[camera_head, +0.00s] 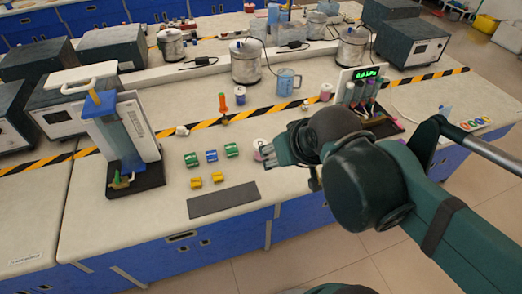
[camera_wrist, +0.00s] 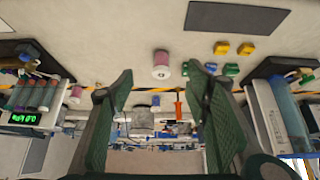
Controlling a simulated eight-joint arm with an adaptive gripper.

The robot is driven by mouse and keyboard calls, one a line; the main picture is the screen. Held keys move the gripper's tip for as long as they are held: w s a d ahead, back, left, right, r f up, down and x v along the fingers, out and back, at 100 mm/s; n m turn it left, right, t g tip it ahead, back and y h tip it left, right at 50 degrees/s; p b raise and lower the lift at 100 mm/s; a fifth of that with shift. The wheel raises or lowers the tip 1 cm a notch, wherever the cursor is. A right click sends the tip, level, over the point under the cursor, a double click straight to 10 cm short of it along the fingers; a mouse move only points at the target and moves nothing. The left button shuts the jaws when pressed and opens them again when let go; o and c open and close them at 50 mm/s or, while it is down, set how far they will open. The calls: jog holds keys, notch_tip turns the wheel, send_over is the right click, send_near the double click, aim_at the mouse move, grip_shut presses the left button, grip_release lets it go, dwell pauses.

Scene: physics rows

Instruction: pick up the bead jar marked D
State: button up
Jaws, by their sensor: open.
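A small jar with pink contents and a white lid (camera_head: 259,148) stands on the bench beside my gripper (camera_head: 272,156), partly hidden by it in the head view. In the wrist view this jar (camera_wrist: 161,62) appears ahead, between the lines of my two fingers (camera_wrist: 160,85). The fingers are wide apart with nothing between them. A second pinkish jar (camera_head: 326,92) stands farther back by the display rack, and it also shows in the wrist view (camera_wrist: 75,93). I cannot read a letter on either jar.
Green, blue and yellow small blocks (camera_head: 211,156) and a dark mat (camera_head: 223,200) lie left of the near jar. An orange-handled tool (camera_head: 223,106) stands behind. A rack with a green display (camera_head: 368,95) is at right, a tall apparatus (camera_head: 122,135) at left.

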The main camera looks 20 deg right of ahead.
jog(key=shift+w+r, duration=0.1)
jog(key=m+g+p, duration=0.6)
jog(key=m+p, duration=0.7)
jog(key=m, duration=0.5)
send_over(260, 144)
jog(key=s, duration=0.1)
notch_tip(260, 144, down, 4)
jog(key=shift+f, duration=0.1)
jog(key=shift+w+f+m+g+p, duration=0.3)
jog(key=shift+f+m+p, duration=0.25)
jog(key=shift+f+m, duration=0.2)
jog(key=shift+w+f+m+g+p, duration=0.3)
jog(key=shift+f+m+p, duration=0.25)
jog(key=shift+m, duration=0.2)
jog(key=shift+f, duration=0.1)
jog(key=shift+f, duration=1.3)
